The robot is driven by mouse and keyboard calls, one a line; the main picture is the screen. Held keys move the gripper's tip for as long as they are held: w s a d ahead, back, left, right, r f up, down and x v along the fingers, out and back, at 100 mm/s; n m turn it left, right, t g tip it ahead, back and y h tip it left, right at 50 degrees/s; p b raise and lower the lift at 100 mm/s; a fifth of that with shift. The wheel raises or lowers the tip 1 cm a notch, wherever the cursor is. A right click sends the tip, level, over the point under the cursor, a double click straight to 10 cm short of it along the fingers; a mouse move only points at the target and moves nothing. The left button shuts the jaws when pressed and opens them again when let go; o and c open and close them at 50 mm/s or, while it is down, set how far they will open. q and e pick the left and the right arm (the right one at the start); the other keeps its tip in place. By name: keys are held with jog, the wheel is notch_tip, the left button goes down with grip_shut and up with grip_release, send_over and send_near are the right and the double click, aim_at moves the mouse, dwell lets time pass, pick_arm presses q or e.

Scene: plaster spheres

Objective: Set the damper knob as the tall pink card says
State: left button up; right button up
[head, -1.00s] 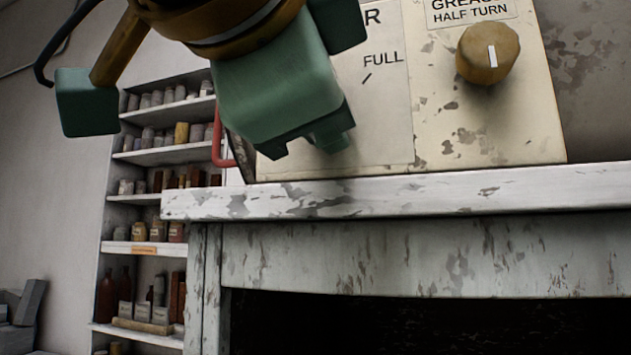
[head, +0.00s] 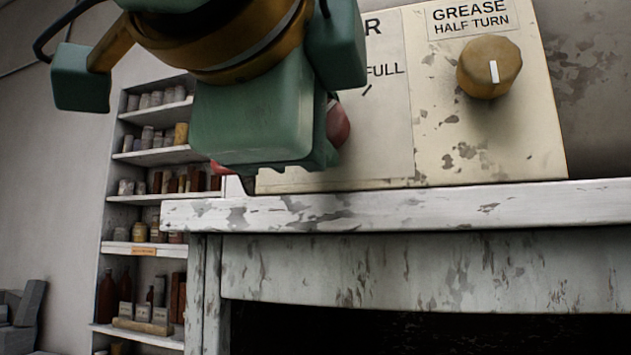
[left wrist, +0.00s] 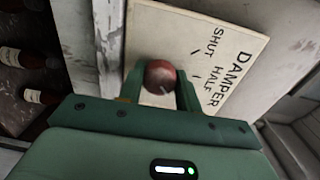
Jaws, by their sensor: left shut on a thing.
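The damper knob is a round, dark red knob (left wrist: 160,76) with a small pale mark on its face. It sits between the two fingers of my left gripper (left wrist: 160,88) in the left wrist view, and the gripper is shut on it. In the head view my left gripper (head: 275,165) covers most of the knob (head: 339,124). The damper plate (left wrist: 205,45) reads DAMPER, SHUT and HALF in the left wrist view. The word FULL shows on the plate (head: 388,130) in the head view. No pink card is in view. My right gripper is not in view.
A worn white ledge (head: 430,198) runs below the panel. Shelves (head: 150,200) with jars and bottles stand at the left.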

pick_arm(q)
jog(key=o, duration=1)
jog(key=b+v, duration=0.2)
jog(key=v, duration=1.4)
jog(key=shift+s, duration=0.15)
